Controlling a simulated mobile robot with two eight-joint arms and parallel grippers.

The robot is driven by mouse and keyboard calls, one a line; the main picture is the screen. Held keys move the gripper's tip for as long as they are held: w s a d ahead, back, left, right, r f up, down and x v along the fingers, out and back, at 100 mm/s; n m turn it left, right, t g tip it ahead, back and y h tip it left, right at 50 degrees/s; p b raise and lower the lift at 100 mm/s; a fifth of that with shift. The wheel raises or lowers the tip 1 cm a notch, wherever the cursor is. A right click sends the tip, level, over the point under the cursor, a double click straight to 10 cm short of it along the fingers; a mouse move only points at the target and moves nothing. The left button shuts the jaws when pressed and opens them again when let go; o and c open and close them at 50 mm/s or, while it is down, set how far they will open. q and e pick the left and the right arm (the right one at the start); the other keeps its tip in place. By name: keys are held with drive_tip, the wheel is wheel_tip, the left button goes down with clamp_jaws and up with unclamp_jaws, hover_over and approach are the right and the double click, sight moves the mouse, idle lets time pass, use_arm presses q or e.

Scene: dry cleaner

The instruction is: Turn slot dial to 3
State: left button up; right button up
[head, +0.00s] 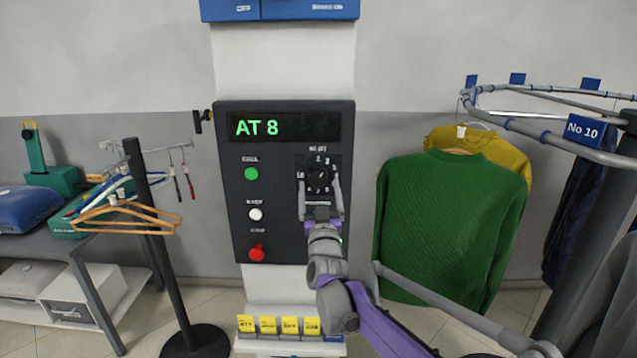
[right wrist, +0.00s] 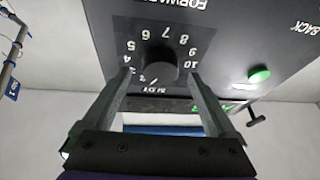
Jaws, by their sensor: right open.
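The slot dial (head: 318,179) is a round black knob ringed by white numbers on the dark control panel (head: 285,240). It also shows in the right wrist view (right wrist: 159,66); I cannot tell for sure which number it points to. My right gripper (head: 319,185) is open in front of the dial, with one finger on each side of the knob. In the right wrist view (right wrist: 159,76) gaps show between both fingertips and the knob, so it is not gripped. The panel's display (head: 273,127) reads "AT 8" in green. My left gripper is not in view.
A green sweater (head: 450,225) hangs at right under a rail (head: 550,135). A black post (head: 160,240) and wooden hangers (head: 125,215) stand at left.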

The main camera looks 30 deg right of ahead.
drive_tip(key=shift+x, duration=0.75)
drive_tip(key=c, duration=1.4)
drive_tip(key=shift+o, duration=0.2)
drive_tip(key=shift+m, duration=0.4)
drive_tip(key=shift+w+a+m+g+h+p, duration=0.1)
drive_tip(key=shift+m+g+h, duration=0.45)
drive_tip(key=shift+m, duration=0.75)
drive_tip(key=shift+s+a+m+g+h+p, duration=0.1)
drive_tip(key=shift+m+g+h, duration=0.2)
drive_tip(key=shift+m+h, duration=0.75)
drive_tip(key=shift+w+m+g+h+p, duration=0.1)
drive_tip(key=shift+m+g+h, duration=0.35)
drive_tip(key=shift+m, duration=1.1)
